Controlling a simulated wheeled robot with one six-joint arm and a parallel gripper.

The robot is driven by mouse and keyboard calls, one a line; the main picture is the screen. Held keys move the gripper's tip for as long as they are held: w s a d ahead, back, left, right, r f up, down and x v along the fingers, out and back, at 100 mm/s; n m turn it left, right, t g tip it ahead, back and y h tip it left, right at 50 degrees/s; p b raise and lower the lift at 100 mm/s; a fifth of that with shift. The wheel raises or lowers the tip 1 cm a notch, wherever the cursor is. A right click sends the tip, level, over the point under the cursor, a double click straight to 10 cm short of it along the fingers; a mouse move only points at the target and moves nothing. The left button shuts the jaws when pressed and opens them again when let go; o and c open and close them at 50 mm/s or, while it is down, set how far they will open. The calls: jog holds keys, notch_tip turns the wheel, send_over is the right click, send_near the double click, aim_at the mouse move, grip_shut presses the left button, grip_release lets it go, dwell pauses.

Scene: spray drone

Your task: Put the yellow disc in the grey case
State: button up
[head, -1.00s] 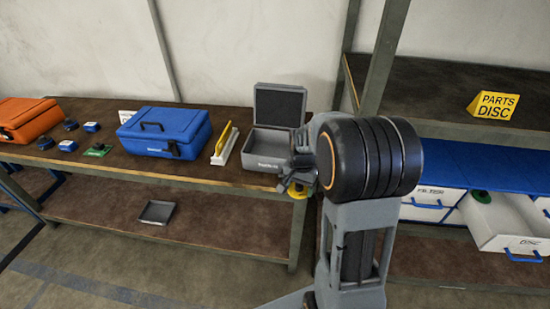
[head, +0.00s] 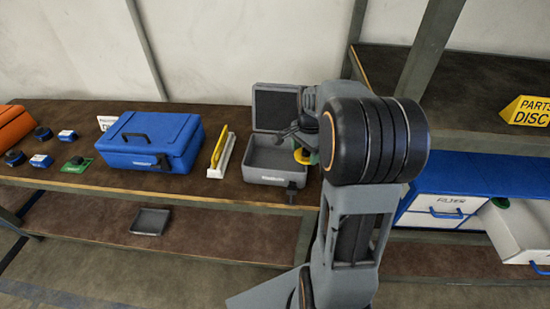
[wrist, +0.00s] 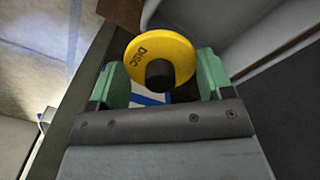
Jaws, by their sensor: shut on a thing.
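The grey case (head: 272,179) stands on the bench with its dark-lined lid (head: 275,108) open at the back. Its visible interior looks empty. My gripper (head: 305,148) is at the case's right side in the head view, partly hidden by my arm. The yellow disc (head: 302,157) hangs under it and overlaps the case's right edge in the picture; its exact height above the case is unclear. In the wrist view the disc (wrist: 138,55), lettered DISC with a black knob (wrist: 160,74) at its centre, is held between the green finger pads (wrist: 160,80).
Left of the case are a white holder with a yellow piece (head: 221,155), a closed blue case (head: 150,143) and several small blue and green parts. An orange case is at the far left. A shelf with a yellow parts sign (head: 528,111) and open drawer (head: 520,235) is at right.

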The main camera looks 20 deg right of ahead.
jog(key=w+a+f, duration=0.3)
jog(key=w, duration=0.3)
jog(key=p, duration=0.1)
send_over(277, 166)
jog(key=f, duration=0.3)
jog(key=s+f, duration=0.1)
jog(key=shift+d+f, duration=0.3)
jog(key=shift+f, duration=0.05)
jog(key=shift+w+a+f, duration=0.25)
jog(key=shift+w+f, duration=0.25)
jog(key=shift+f, duration=0.15)
jog(key=shift+w+f, duration=0.1)
jog(key=shift+f, duration=1.45)
jog(key=shift+f, duration=0.1)
jog(key=shift+f, duration=0.15)
jog(key=o, duration=0.9)
